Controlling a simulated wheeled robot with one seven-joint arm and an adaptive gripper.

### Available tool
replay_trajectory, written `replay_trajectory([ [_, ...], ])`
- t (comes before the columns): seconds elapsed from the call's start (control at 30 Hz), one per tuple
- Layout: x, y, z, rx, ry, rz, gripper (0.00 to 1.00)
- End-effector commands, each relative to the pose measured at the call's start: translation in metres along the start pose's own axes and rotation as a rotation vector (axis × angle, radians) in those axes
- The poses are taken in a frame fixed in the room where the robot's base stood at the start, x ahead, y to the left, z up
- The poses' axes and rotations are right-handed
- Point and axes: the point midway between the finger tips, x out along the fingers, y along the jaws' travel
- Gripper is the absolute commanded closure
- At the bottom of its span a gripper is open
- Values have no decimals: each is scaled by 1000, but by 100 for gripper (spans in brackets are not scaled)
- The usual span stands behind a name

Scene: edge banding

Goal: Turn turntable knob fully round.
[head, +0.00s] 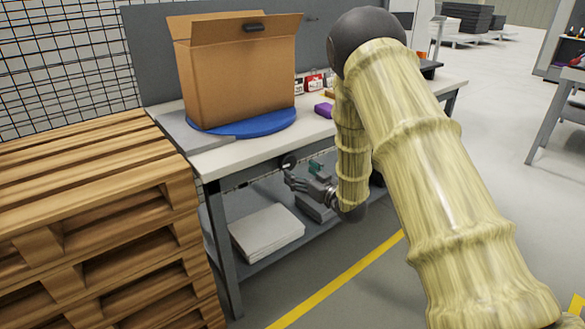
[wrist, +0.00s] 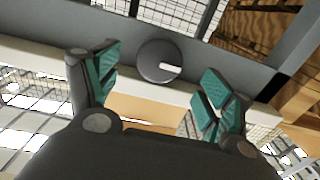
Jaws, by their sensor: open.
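The turntable knob (wrist: 158,62) is a round dark grey disc with a white mark, mounted on the grey rail under the bench top. In the head view the knob (head: 289,161) shows small at the bench's front edge. My gripper (wrist: 158,78) is open with its teal-padded fingers on either side of the knob in the picture, apart from it. In the head view my gripper (head: 289,178) is just below the knob. The blue turntable (head: 240,127) lies on the bench top with an open cardboard box (head: 240,85) standing on it.
A stack of wooden pallets (head: 90,215) stands left of the workbench (head: 240,155). White sheets (head: 267,232) lie on the lower shelf. Open floor lies in front, with a yellow line (head: 345,278).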

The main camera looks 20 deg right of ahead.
Motion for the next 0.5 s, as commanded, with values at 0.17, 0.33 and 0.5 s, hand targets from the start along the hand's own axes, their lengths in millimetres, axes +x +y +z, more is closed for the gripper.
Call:
replay_trajectory([
  [0.17,-29,0,1,3,-2,1,19],
  [0.33,-44,0,0,1,0,1,19],
  [0.5,-48,0,0,1,0,0,19],
])
